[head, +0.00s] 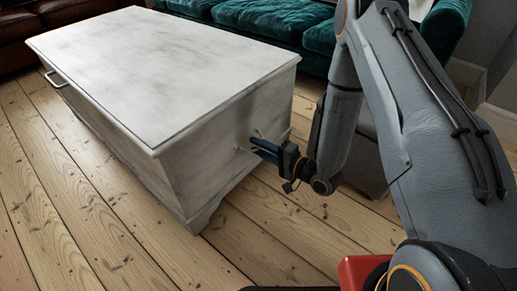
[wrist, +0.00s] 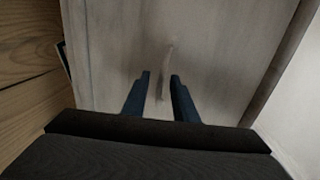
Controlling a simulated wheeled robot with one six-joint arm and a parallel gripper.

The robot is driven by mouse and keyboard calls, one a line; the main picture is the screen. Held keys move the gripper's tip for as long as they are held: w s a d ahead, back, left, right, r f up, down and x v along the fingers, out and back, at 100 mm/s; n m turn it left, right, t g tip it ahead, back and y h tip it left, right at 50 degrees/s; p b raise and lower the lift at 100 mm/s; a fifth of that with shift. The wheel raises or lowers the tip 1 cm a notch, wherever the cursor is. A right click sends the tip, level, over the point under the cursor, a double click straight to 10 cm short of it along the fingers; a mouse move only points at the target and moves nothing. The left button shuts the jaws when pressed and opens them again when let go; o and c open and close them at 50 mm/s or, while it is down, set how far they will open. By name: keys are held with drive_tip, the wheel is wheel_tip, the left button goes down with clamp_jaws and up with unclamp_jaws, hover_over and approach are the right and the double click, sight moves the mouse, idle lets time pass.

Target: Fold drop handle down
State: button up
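A whitewashed wooden chest (head: 165,62) stands on the floorboards in the head view. A small pale drop handle (wrist: 167,70) is on its end panel; in the wrist view it runs nearly upright, slightly tilted, and blends with the panel. In the head view only a small part near the fingertips shows. My gripper (head: 255,146) is at that end panel, its blue fingers pointing at it. In the wrist view my gripper (wrist: 160,76) is open, with the handle between the fingers and a visible gap. I cannot tell whether either finger touches it.
A dark metal handle (head: 57,79) is on the chest's long front side. A teal sofa (head: 275,22) stands behind the chest, and a brown leather seat (head: 25,35) is at the far left. Bare floorboards (head: 80,225) lie clear in front.

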drive_tip(key=shift+a, duration=0.1)
clamp_jaws()
